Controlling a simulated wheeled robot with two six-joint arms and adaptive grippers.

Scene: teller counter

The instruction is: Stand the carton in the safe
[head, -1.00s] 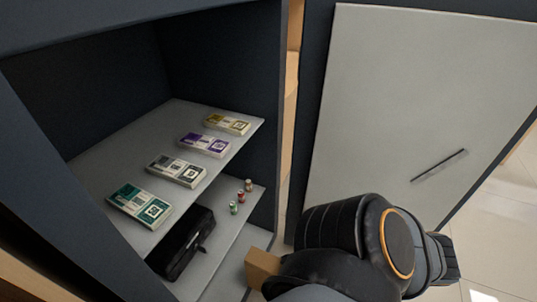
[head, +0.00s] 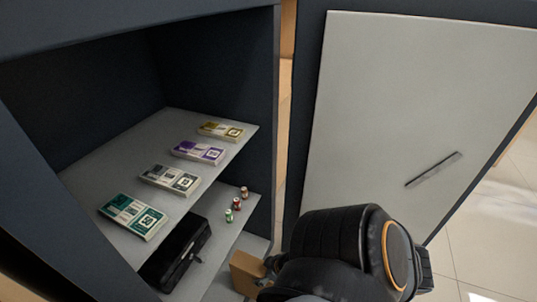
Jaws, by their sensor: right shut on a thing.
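The safe stands open at the left, and its upper shelf (head: 95,187) and a lower shelf (head: 225,240) show inside. A brown carton (head: 245,273) is at the bottom centre, in front of the lower part of the safe. My right gripper (head: 266,275) is shut on the carton at its right side; my dark arm hides much of the gripper. Whether the carton touches a safe surface cannot be told. My left gripper is out of view.
Banknote bundles, green (head: 133,216), grey (head: 170,180), purple (head: 199,151) and yellow (head: 221,131), lie along the upper shelf. A black case (head: 176,253) and three small rolls (head: 236,204) are on the lower shelf. The open safe door (head: 410,100) stands at the right.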

